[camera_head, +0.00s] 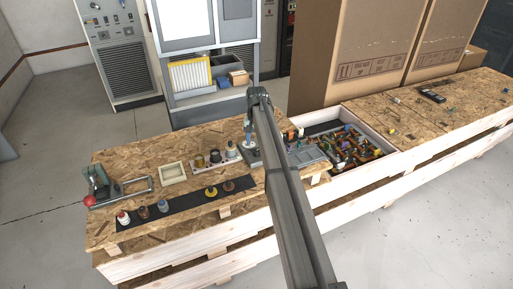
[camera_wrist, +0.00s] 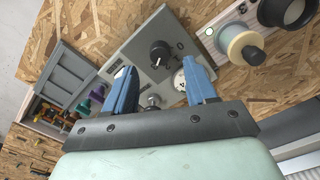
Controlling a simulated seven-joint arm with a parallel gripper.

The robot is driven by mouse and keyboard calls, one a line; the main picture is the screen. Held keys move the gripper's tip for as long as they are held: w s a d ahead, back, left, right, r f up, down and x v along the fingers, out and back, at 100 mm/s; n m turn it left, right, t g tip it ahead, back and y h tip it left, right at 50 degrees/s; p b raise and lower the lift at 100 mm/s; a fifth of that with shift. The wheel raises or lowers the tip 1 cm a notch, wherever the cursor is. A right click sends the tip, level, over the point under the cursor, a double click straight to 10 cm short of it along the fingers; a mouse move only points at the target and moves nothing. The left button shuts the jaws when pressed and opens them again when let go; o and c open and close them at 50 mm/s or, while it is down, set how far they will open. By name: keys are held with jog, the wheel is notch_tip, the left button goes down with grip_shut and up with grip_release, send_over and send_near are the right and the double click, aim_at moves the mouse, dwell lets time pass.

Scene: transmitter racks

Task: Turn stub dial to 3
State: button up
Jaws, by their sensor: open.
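A grey panel (camera_wrist: 135,48) with dials lies on the chipboard bench in the wrist view. It carries a black knob (camera_wrist: 160,50), a white dial with dark marks (camera_wrist: 179,80) partly hidden by a finger, and a small metal knob (camera_wrist: 152,100). I cannot tell which is the stub dial, nor read a number. My gripper (camera_wrist: 160,66) is open and empty, its blue fingers apart above the panel with the knobs showing between them. In the head view my gripper (camera_head: 249,122) is over the panel (camera_head: 251,160), which my arm partly hides.
A red-knobbed clamp (camera_head: 97,185) is far left.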

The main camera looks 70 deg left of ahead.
aim_at(257, 151)
notch_tip(257, 151, up, 9)
dwell(0.3)
jog(key=shift+f, duration=0.1)
dwell(0.4)
